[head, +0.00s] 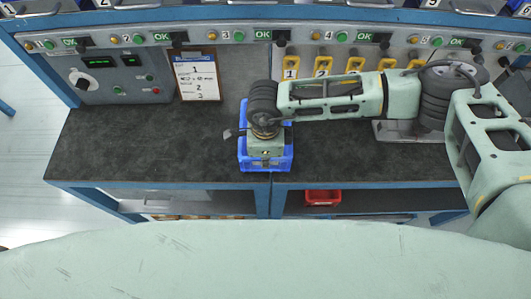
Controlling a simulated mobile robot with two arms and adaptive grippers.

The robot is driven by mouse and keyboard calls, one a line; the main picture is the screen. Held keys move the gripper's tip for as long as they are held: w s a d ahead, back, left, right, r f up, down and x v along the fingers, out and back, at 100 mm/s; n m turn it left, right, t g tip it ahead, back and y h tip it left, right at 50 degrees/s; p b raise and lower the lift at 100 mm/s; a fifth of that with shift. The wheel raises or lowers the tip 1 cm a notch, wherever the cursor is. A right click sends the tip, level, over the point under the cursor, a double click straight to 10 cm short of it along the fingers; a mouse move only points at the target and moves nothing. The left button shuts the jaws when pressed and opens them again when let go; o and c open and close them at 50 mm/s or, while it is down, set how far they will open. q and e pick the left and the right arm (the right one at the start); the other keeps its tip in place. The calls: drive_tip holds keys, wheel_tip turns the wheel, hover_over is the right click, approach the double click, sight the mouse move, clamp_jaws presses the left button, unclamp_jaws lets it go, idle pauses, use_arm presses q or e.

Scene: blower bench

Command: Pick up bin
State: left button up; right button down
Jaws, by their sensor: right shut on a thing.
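A blue bin (246,158) sits at the front edge of the dark bench top, near its middle. My right arm reaches in from the right, and my right gripper (265,157) points down over the bin. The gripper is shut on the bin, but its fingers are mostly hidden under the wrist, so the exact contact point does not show. I cannot tell whether the bin rests on the bench or is slightly lifted. My left gripper is not in the view.
The bench (110,150) is clear on the left. A control box (120,78) and a clipboard sheet (197,78) stand at the back. Numbered yellow tags (322,68) hang along the back panel. A red bin (322,198) sits on the lower shelf.

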wheel_tip(320, 180, up, 4)
drive_tip(key=shift+f+b, duration=0.2)
drive_tip(key=shift+b, duration=0.55)
drive_tip(key=s+d+r+b, duration=0.3)
drive_tip(key=s+d+r, duration=0.4)
drive_tip(key=s+d, duration=0.1)
drive_tip(key=shift+d, duration=0.15)
drive_tip(key=shift+s, duration=0.1)
drive_tip(key=w+d+r+n, duration=0.2)
drive_tip(key=d+n, duration=0.3)
drive_tip(key=n, duration=0.4)
drive_tip(key=w+d+r+n, duration=0.2)
drive_tip(key=d+n, duration=0.3)
drive_tip(key=n, duration=0.4)
drive_tip(key=shift+d, duration=0.35)
drive_tip(key=shift+w, duration=0.1)
